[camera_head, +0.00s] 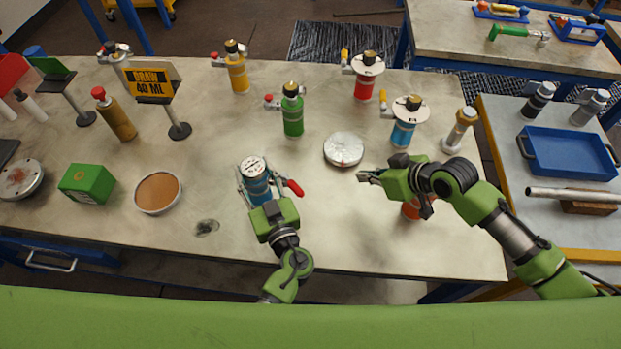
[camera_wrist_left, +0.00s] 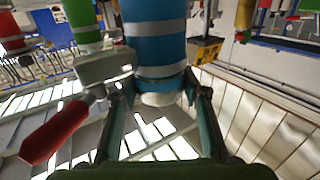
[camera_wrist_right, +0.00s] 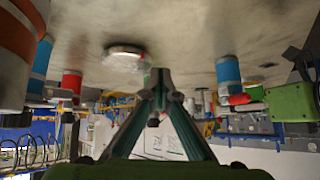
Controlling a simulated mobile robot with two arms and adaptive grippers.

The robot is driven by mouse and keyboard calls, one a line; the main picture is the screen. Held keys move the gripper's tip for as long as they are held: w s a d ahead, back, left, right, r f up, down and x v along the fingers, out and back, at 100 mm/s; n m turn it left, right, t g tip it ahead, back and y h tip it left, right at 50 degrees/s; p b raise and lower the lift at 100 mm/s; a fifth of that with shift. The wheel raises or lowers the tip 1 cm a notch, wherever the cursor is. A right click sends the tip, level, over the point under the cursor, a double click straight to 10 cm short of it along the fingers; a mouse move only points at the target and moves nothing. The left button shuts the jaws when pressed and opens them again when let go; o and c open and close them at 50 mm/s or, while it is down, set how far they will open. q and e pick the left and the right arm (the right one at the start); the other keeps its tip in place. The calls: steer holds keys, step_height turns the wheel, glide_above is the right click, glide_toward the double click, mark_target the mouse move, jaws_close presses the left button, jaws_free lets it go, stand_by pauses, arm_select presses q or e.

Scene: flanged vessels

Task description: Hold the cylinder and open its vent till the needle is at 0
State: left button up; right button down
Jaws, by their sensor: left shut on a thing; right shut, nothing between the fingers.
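The blue cylinder (camera_head: 257,186) stands upright at the front middle of the table, with a pale round gauge (camera_head: 253,166) on top. Its needle is too small to read. A red lever (camera_head: 294,187) sticks out on its right side; it also shows in the left wrist view (camera_wrist_left: 54,132). My left gripper (camera_head: 258,196) is shut around the blue cylinder, whose banded body fills the space between the fingers in the left wrist view (camera_wrist_left: 155,45). My right gripper (camera_head: 367,177) is shut and empty above the table, right of the cylinder and apart from the red lever.
A round silver disc (camera_head: 343,149) lies between the grippers. A green cylinder (camera_head: 292,114) stands behind. Blue (camera_head: 402,134), red (camera_head: 364,87) and yellow (camera_head: 237,75) cylinders stand further back. An orange object (camera_head: 412,210) is partly hidden under my right arm. A cork-coloured dish (camera_head: 157,192) lies left.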

steer(key=s+a+r+m+g+y, duration=0.2)
steer(key=r+y, duration=0.1)
steer(key=r, duration=0.3)
steer(key=s+a+r+m+g+y, duration=0.1)
steer(key=s+r+m+y, duration=0.15)
steer(key=r, duration=0.25)
glide_toward(292, 185)
steer(key=w+a+f, duration=0.2)
steer(key=w+a, duration=0.1)
steer(key=shift+s+a+f+n, duration=0.35)
steer(key=shift+a+f+n, duration=0.15)
steer(key=shift+f, duration=0.15)
steer(key=shift+s+m, duration=0.15)
steer(key=shift+m, duration=0.2)
